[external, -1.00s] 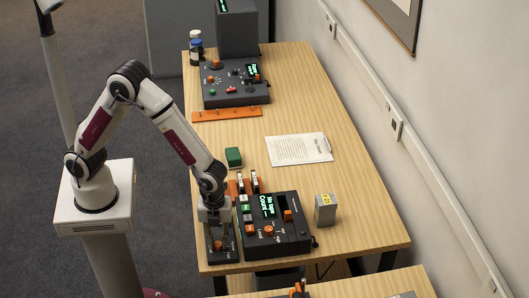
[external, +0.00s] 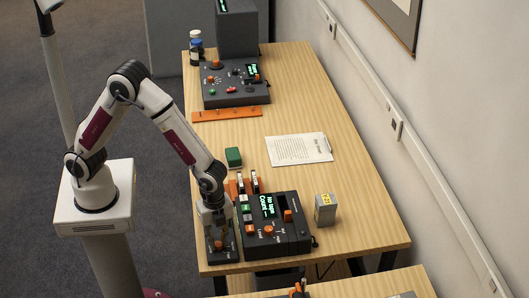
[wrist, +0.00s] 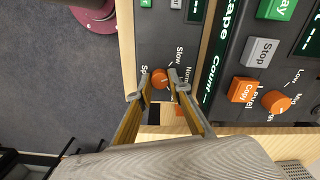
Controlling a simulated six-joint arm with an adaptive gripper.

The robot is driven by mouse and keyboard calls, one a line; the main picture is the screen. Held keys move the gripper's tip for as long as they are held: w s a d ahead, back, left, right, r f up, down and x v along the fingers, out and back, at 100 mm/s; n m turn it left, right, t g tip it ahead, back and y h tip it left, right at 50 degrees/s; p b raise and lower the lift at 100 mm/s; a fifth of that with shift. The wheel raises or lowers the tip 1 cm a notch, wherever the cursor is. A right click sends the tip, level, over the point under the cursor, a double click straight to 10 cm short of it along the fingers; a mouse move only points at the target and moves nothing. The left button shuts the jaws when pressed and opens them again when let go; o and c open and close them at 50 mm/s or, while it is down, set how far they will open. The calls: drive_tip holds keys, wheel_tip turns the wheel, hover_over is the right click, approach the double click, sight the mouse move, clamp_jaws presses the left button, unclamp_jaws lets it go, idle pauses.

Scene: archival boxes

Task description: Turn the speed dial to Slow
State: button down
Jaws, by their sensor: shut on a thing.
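The speed dial (wrist: 161,78) is a small orange knob on a narrow dark panel (wrist: 152,28) in the wrist view. The words "Slow" and "Normal" are printed beside it, with a third label beginning "Sp" partly covered by a finger. My gripper (wrist: 160,88) points down at the panel, its two fingers on either side of the dial and shut on it. In the external view my gripper (external: 219,240) is low over the narrow panel at the table's near left corner. The dial's pointer direction is not clear.
A larger dark control box (external: 290,238) with a green display, buttons and orange knobs stands right beside the panel. Its orange Level knob (wrist: 274,101) is close to my gripper. A green block (external: 233,157), a paper sheet (external: 298,149) and a small grey box (external: 325,209) lie farther off.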

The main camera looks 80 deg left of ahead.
sight(218, 243)
drive_tip(key=n, duration=0.5)
drive_tip(key=shift+n, duration=0.4)
idle(0.3)
drive_tip(key=c, duration=1.8)
unclamp_jaws()
drive_tip(key=shift+c, duration=0.2)
drive_tip(key=shift+r, duration=0.1)
wheel_tip(218, 243, up, 12)
drive_tip(key=shift+n, duration=0.3)
